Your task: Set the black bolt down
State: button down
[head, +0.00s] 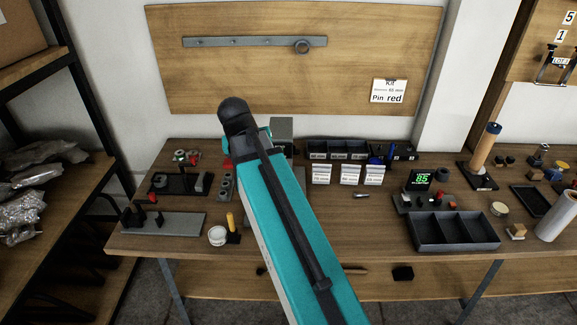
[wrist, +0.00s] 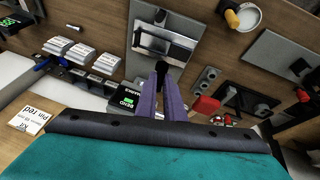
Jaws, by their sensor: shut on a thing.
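The black bolt (wrist: 162,67) shows in the wrist view as a small dark piece at the tips of my gripper's purple fingers. My gripper (wrist: 162,75) is shut on it. Beyond the fingertips is a grey metal plate or fixture (wrist: 146,57) with a shiny face. I cannot tell whether the bolt touches it or hangs apart from it. In the head view my own teal arm hides the gripper and the bolt.
In the wrist view a lit display (wrist: 128,102) lies left of the fingers and a red piece (wrist: 205,106) lies right. In the head view, label cards (head: 350,175), a black divided tray (head: 455,232) and a grey block (head: 281,128) stand on the bench.

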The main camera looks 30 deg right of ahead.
jog(key=w+a+f+n+t+y+b, duration=0.1)
jog(key=a+n+b, duration=0.3)
jog(key=a, duration=1.1)
jog(key=shift+w+a+f+b, duration=0.15)
jog(key=shift+w+f+b, duration=0.3)
jog(key=shift+b, duration=0.45)
